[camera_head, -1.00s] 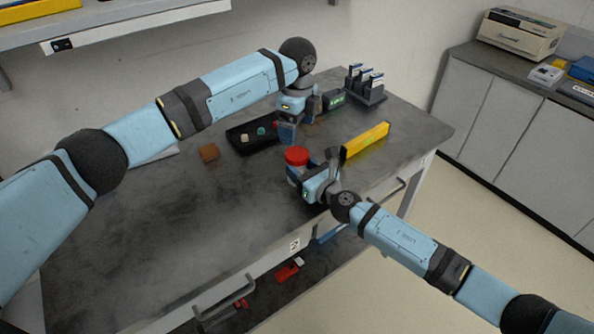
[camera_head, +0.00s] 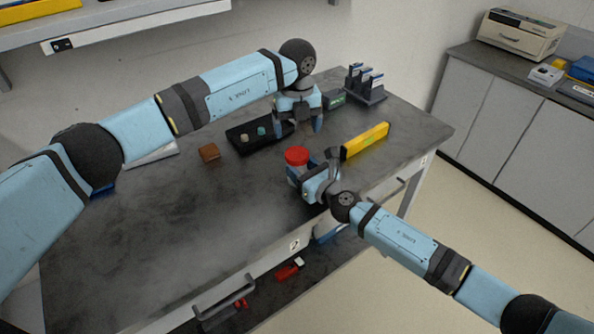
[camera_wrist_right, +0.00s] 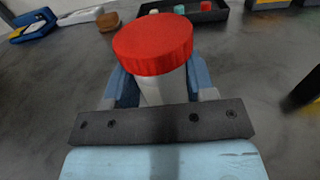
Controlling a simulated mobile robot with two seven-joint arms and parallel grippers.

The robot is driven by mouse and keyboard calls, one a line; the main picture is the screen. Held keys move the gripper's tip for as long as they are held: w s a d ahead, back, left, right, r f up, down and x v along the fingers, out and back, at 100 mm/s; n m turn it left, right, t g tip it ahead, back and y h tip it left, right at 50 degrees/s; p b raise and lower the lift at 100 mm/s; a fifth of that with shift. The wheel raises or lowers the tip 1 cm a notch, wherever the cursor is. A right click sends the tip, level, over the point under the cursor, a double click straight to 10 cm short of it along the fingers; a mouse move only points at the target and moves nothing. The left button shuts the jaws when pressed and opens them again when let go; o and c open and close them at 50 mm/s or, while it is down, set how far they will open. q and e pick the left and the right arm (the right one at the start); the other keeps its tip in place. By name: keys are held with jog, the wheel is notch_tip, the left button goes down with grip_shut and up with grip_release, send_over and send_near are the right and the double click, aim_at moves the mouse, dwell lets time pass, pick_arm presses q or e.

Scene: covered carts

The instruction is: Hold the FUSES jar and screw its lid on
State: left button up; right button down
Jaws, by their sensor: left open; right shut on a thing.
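The jar (camera_wrist_right: 150,92) has a pale body, and a red lid (camera_head: 297,155) sits on its top; the lid also shows large in the right wrist view (camera_wrist_right: 153,44). No label on the jar is readable. My right gripper (camera_head: 304,175) is shut on the jar body below the lid, near the table's front edge. Its blue fingers flank the jar in the right wrist view (camera_wrist_right: 155,85). My left gripper (camera_head: 298,126) is open, pointing down above the table behind the jar, beside the black tray. It is apart from the lid.
A black tray (camera_head: 240,137) with small parts lies behind the jar. A yellow box (camera_head: 365,140) lies to its right, and a brown block (camera_head: 209,152) to its left. A dark rack (camera_head: 368,92) stands at the back right. The table's left front is clear.

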aim_at(297, 153)
pick_arm(q)
notch_tip(297, 153, down, 8)
jog(key=shift+r, duration=0.1)
dwell(0.4)
jog(key=c, duration=0.9)
jog(key=m, duration=0.4)
jog(key=shift+m, duration=0.3)
jog(key=shift+c, duration=0.2)
jog(key=m, duration=0.6)
jog(key=shift+m, duration=0.3)
jog(key=m, duration=0.4)
jog(key=shift+m, duration=0.3)
jog(key=m, duration=0.5)
jog(key=o, duration=1)
jog(key=shift+r, duration=0.1)
